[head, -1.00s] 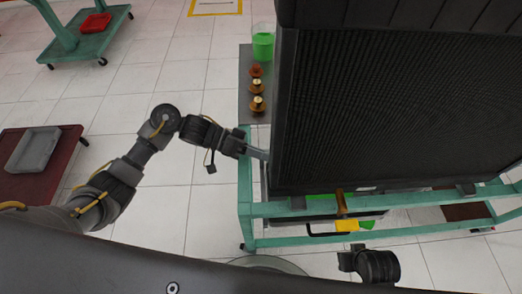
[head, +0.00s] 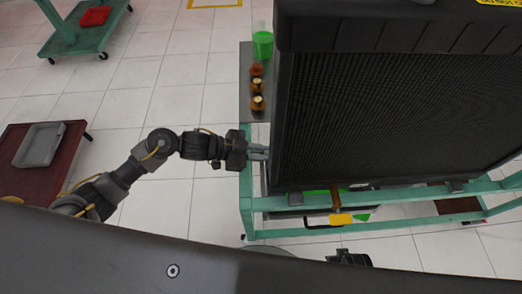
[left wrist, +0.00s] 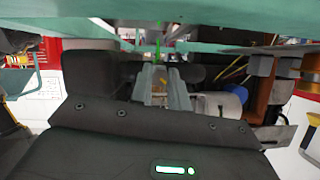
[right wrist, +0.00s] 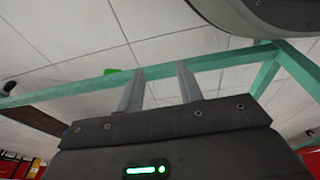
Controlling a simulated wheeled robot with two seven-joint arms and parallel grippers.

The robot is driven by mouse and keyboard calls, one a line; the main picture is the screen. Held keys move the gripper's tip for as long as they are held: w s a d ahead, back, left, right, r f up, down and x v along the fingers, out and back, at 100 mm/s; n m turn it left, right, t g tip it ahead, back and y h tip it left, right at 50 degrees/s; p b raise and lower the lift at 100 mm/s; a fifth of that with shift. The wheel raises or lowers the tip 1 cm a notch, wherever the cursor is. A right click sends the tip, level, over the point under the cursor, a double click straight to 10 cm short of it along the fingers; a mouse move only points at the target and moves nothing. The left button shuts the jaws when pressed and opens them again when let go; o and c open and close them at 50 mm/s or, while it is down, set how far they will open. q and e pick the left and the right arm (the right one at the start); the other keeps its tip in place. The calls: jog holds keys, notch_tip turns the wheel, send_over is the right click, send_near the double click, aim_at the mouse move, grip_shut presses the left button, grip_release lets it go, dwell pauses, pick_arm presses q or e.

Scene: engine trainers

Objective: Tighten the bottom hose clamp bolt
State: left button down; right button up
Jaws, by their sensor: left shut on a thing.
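The big black radiator (head: 395,110) stands upright on a green cart frame (head: 300,200). My left gripper (head: 262,152) is at the radiator's left edge in the head view. In the left wrist view its fingers (left wrist: 162,85) are close together, with a small yellowish piece between them that I cannot identify. My right gripper's fingers (right wrist: 160,88) are apart and empty in the right wrist view, below a green cart bar. In the head view only a dark part of my right arm shows at the bottom. I cannot make out the bottom hose clamp or its bolt.
Several brass-coloured parts (head: 257,86) and a green cup (head: 263,46) stand on a grey shelf left of the radiator. A yellow-ended tool (head: 340,220) lies below it. A grey bin (head: 40,144) sits on a dark red cart at left. The floor between is clear.

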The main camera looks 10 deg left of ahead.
pick_arm(q)
jog(key=shift+s+m+t+b, duration=0.1)
jog(key=shift+m+t+b, duration=2.2)
jog(key=shift+m, duration=0.7)
pick_arm(e)
notch_tip(320, 180, up, 11)
jog(key=w, duration=0.2)
jog(key=shift+w+a+t, duration=0.25)
jog(key=shift+a+t, duration=0.1)
jog(key=shift+t, duration=0.05)
pick_arm(q)
jog(key=shift+g, duration=0.4)
pick_arm(e)
jog(key=shift+r, duration=0.1)
pick_arm(q)
jog(key=c, duration=1.3)
grip_release()
jog(key=shift+c, duration=0.2)
